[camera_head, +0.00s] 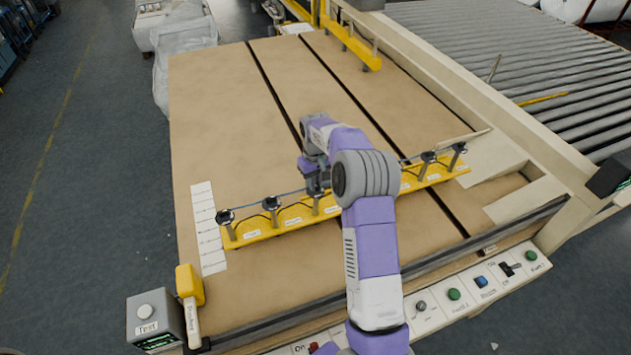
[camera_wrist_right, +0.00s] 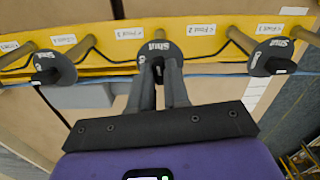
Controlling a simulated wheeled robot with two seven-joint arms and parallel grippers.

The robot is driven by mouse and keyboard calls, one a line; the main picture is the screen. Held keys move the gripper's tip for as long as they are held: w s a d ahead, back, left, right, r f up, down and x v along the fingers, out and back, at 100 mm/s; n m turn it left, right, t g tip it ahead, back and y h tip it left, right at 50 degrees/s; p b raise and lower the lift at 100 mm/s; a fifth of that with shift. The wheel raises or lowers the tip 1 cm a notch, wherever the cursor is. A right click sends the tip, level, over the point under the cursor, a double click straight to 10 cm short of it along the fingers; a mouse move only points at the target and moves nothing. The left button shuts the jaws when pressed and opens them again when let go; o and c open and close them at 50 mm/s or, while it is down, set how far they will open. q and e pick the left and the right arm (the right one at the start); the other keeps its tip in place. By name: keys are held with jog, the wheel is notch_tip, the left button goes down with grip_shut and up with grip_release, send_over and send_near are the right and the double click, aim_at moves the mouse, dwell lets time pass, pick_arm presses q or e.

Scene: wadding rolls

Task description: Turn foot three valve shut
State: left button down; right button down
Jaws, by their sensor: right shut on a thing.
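A yellow bar (camera_head: 265,231) with a row of black valve knobs on posts lies across the brown table top. My right gripper (camera_head: 316,176) is at the third knob from the left in the head view, which it partly hides. In the right wrist view, my right gripper (camera_wrist_right: 165,80) is shut on the middle knob (camera_wrist_right: 156,48), whose top reads like "Shut". Free knobs stand on either side, one at the left (camera_wrist_right: 52,67) and one at the right (camera_wrist_right: 270,57). My left gripper is not in view.
A blue hose or cable (camera_head: 247,205) runs along the knobs. White paper labels (camera_head: 208,228) lie left of the bar. A yellow-headed handle (camera_head: 189,286) and a Test box (camera_head: 155,317) stand at the front left corner. A button panel (camera_head: 455,295) runs along the front edge.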

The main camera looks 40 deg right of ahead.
jog(key=shift+m, duration=0.7)
jog(key=shift+r, duration=0.1)
jog(key=c, duration=1.1)
grip_release()
notch_tip(320, 180, up, 8)
jog(key=shift+f, duration=0.25)
